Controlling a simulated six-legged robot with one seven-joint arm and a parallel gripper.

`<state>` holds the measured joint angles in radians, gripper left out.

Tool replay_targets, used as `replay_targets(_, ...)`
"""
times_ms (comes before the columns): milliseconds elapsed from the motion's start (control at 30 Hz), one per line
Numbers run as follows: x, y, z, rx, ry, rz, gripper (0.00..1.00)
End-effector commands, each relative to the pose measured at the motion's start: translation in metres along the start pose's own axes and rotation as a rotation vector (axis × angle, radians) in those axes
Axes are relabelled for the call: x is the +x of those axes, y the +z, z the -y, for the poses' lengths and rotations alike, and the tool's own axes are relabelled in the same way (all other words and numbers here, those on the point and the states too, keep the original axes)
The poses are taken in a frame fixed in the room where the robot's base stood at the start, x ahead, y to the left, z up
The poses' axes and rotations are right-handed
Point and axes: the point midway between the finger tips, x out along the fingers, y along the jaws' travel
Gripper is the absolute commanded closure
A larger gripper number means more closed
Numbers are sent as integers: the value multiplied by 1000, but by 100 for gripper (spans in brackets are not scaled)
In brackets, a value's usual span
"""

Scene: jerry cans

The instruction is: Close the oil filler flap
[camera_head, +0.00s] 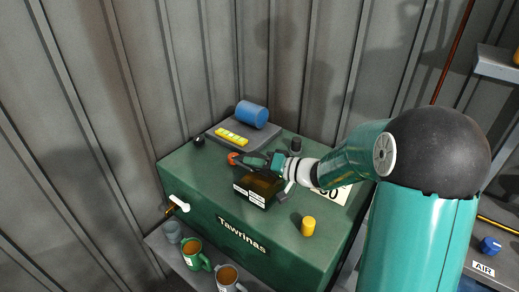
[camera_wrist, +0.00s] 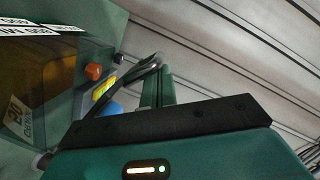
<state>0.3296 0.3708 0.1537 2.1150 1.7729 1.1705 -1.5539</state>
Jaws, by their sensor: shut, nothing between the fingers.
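A dark box-like part with an amber see-through panel (camera_head: 262,186) sits on the top of the green cabinet (camera_head: 185,160). White labels run along its front edge. It looks like the oil filler flap, but I cannot tell how far open it stands. In the wrist view the amber panel (camera_wrist: 48,85) fills the left side. My gripper (camera_head: 243,161) is shut and empty, above the cabinet top just behind the panel, its tips close to an orange-red knob (camera_head: 232,158). The shut fingers (camera_wrist: 152,65) also show in the wrist view, right of the knob (camera_wrist: 93,71). Any contact is unclear.
A grey tray (camera_head: 216,137) with a yellow item (camera_head: 231,136) and a blue cylinder (camera_head: 252,114) lies behind. A yellow cylinder (camera_head: 308,226) stands at the front right. A white-handled lever (camera_head: 179,203) juts from the front. Mugs (camera_head: 192,250) stand below; corrugated walls enclose the back.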

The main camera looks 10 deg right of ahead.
Motion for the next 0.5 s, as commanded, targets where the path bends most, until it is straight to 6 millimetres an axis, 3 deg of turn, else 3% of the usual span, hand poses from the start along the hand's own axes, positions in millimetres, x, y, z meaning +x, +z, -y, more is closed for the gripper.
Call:
replay_targets(300,8,31,-17,-232,60,0,100)
replay_targets(500,10,41,-25,-239,61,0,100)
